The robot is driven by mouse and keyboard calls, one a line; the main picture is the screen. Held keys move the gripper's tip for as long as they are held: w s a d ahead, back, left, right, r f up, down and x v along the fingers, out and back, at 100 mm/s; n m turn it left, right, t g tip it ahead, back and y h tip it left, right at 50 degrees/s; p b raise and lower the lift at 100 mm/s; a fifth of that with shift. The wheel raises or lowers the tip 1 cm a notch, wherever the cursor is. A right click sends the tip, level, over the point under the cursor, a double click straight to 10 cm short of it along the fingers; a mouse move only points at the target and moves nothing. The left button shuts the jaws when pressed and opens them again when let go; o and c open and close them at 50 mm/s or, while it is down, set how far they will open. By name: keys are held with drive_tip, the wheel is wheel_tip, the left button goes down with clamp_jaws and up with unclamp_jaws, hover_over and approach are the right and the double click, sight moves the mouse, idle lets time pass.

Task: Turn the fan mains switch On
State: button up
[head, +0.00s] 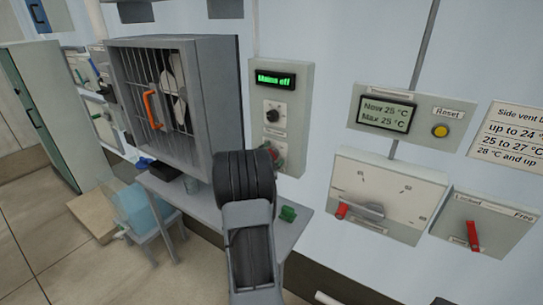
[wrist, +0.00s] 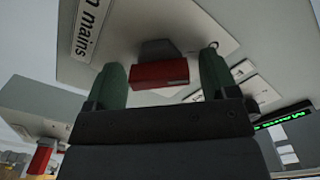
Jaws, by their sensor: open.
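The fan mains switch is a red block handle (wrist: 160,74) on a grey housing, in the middle of the wrist view. A label (wrist: 90,28) beside it reads "n mains", partly cut off. My gripper (wrist: 163,76) is open, with one green finger on each side of the red handle. Gaps show between the fingers and the handle. The panel's display (head: 275,79) reads "Mains off" in green.
A caged fan box (head: 223,95) with an orange handle stands left of the panel. A narrow shelf (head: 200,205) runs below, with a small green object (head: 288,213). To the right are a thermometer unit (head: 425,115), a dial box (head: 400,205) and a red-levered box (head: 500,225).

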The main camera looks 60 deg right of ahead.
drive_tip(key=c, duration=0.9)
drive_tip(key=shift+f+b, duration=0.15)
drive_tip(key=shift+b, duration=0.35)
drive_tip(key=m+b, duration=0.1)
drive_tip(key=b, duration=0.1)
drive_tip(key=m+b, duration=0.2)
drive_tip(key=b, duration=0.1)
drive_tip(key=shift+f, duration=0.3)
drive_tip(key=m+b, duration=0.5)
drive_tip(key=b, duration=0.3)
drive_tip(key=shift+s+b, duration=0.1)
drive_tip(key=shift+b, duration=0.2)
drive_tip(key=m+b, duration=0.5)
drive_tip(key=b, duration=0.1)
drive_tip(key=shift+f+m, duration=0.1)
drive_tip(key=shift+m, duration=0.3)
drive_tip(key=m+b, duration=0.3)
drive_tip(key=m, duration=0.1)
drive_tip(key=shift+r+m+b, duration=0.25)
drive_tip(key=shift+m+b, duration=0.05)
drive_tip(key=shift+b, duration=0.05)
